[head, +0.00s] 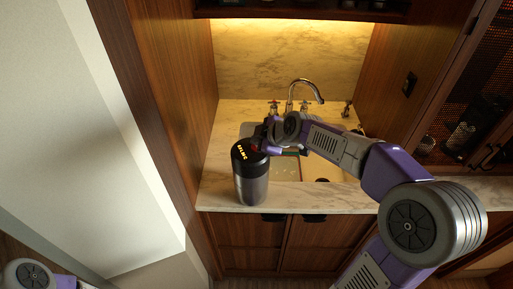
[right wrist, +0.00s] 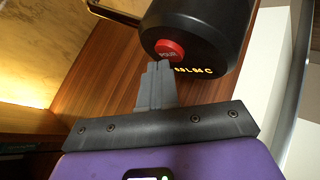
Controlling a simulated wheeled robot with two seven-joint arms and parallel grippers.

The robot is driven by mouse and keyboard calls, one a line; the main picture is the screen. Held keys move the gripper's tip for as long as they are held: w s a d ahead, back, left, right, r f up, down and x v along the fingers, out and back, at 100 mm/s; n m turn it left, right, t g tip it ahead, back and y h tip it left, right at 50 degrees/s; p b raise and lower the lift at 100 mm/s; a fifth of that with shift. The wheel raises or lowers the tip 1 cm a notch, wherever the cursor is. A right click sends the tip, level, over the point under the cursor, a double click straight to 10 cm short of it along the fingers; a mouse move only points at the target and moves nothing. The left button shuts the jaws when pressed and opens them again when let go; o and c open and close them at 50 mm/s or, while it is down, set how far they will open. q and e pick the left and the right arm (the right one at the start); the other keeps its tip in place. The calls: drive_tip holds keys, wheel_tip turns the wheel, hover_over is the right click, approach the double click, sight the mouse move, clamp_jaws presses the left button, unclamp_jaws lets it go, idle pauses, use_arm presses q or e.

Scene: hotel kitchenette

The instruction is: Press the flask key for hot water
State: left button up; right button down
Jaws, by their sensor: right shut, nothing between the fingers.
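The flask (head: 251,181) is a dark cylinder with a black top, standing upright near the front edge of the marble counter. Its top bears lit yellow characters and a round red key marked POUR (right wrist: 169,49). My right gripper (right wrist: 158,68) is shut and empty, its fingertips just below the red key in the right wrist view. I cannot tell whether they touch it. In the head view the right gripper (head: 262,146) is at the flask's top and partly hidden by its own wrist. Of my left arm only a part shows at the bottom left; its gripper is out of view.
A sink with a curved metal faucet (head: 305,88) lies behind and right of the flask, partly covered by my right arm. A wooden side panel (head: 172,60) rises left of the counter. A dark shelf hangs above the backsplash. Bare marble (head: 222,165) shows left of the flask.

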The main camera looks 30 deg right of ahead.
drive_tip(key=shift+f+b, duration=0.35)
drive_tip(key=shift+b, duration=0.2)
idle(0.7)
idle(0.3)
drive_tip(key=shift+r+p, duration=0.4)
drive_tip(key=shift+r, duration=0.4)
drive_tip(key=shift+r+p, duration=1.65)
drive_tip(key=shift+r, duration=0.95)
drive_tip(key=shift+f, duration=0.1)
